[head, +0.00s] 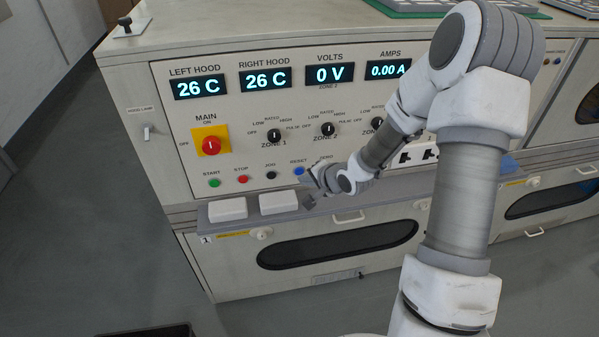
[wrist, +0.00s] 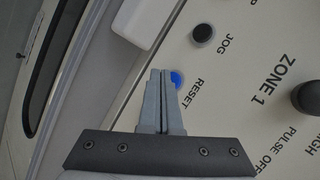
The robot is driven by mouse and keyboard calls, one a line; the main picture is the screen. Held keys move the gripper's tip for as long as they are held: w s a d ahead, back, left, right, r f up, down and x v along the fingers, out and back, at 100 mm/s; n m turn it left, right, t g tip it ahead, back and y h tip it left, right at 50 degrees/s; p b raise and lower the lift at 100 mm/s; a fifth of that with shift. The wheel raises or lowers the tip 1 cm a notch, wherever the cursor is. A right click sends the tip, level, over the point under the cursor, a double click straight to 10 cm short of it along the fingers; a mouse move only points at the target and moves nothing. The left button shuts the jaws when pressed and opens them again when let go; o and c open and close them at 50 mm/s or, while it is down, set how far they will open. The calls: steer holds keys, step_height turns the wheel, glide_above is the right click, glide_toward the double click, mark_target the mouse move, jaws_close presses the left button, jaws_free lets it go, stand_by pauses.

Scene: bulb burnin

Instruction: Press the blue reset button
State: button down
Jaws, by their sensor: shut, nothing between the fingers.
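The blue reset button (head: 299,171) is on the front panel, in the row with the start, stop and jog buttons. In the wrist view the blue button (wrist: 177,80) shows partly, just right of my fingertips, which hide its left part. My gripper (head: 312,181) is shut and empty, its tips close to the button at the panel. In the wrist view my gripper (wrist: 161,72) points toward the panel with its fingers together. I cannot tell whether the fingertips touch the button.
The black jog button (head: 271,175), red stop button (head: 242,179) and green start button (head: 214,183) lie to the left. Zone knobs (head: 274,135) sit above. A ledge with two white blocks (head: 279,202) juts out below. The floor at the left (head: 80,230) is clear.

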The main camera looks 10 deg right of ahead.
steer(key=shift+w, duration=0.15)
steer(key=shift+w+p, duration=0.3)
steer(key=shift+p, duration=0.05)
steer(key=shift+w, duration=0.4)
stand_by(0.6)
steer(key=shift+s, duration=0.1)
steer(key=shift+s+p, duration=0.3)
steer(key=shift+s, duration=0.45)
steer(key=shift+s, duration=0.1)
steer(key=shift+s, duration=2.4)
